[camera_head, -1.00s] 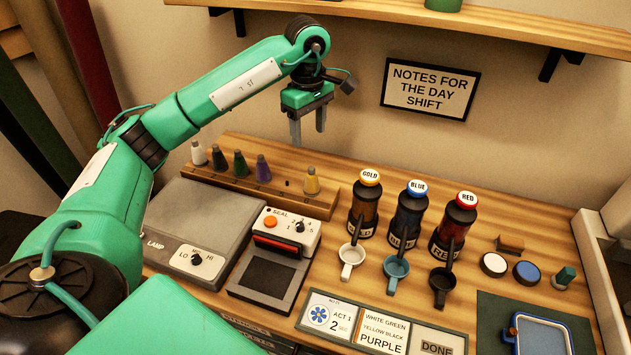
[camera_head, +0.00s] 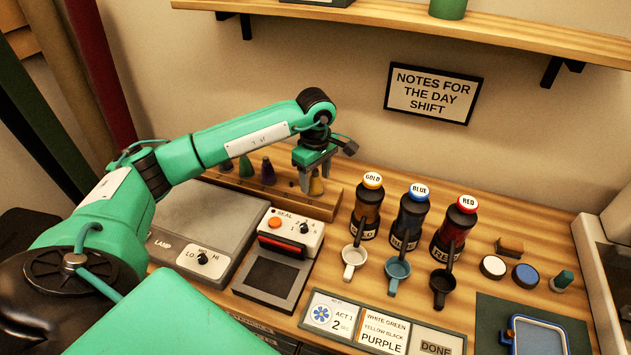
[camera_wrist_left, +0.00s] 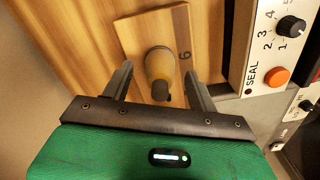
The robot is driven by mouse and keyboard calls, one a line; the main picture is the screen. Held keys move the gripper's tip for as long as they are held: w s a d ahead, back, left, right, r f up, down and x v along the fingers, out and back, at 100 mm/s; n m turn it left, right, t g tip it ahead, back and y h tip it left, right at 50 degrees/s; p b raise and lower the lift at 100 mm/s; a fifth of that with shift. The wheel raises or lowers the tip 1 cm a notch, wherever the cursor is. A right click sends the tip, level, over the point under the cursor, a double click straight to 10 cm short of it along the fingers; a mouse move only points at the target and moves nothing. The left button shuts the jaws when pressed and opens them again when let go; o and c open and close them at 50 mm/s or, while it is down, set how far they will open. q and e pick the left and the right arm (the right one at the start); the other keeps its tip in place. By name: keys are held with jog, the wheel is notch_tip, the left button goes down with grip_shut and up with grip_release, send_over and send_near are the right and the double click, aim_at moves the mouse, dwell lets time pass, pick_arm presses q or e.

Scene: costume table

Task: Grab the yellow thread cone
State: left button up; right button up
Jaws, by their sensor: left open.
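The yellow thread cone (camera_head: 316,184) stands upright at the right end of the wooden rack (camera_head: 322,207). In the head view it is partly hidden behind my left gripper (camera_head: 316,178). In the left wrist view the cone (camera_wrist_left: 159,66) shows between the two open fingers of the left gripper (camera_wrist_left: 160,80), with a gap on each side. The gripper points down over the cone and is not closed on it. My right gripper is in neither view.
The seal box (camera_head: 293,232) and lamp box (camera_head: 202,258) are in front. Gold, blue and red bottles (camera_head: 411,219) stand to the right. A shelf (camera_head: 400,30) runs above.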

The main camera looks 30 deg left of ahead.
pick_arm(q)
jog(key=shift+f, duration=0.2)
jog(key=c, duration=1.1)
jog(key=shift+o, duration=0.2)
jog(key=shift+r, duration=0.15)
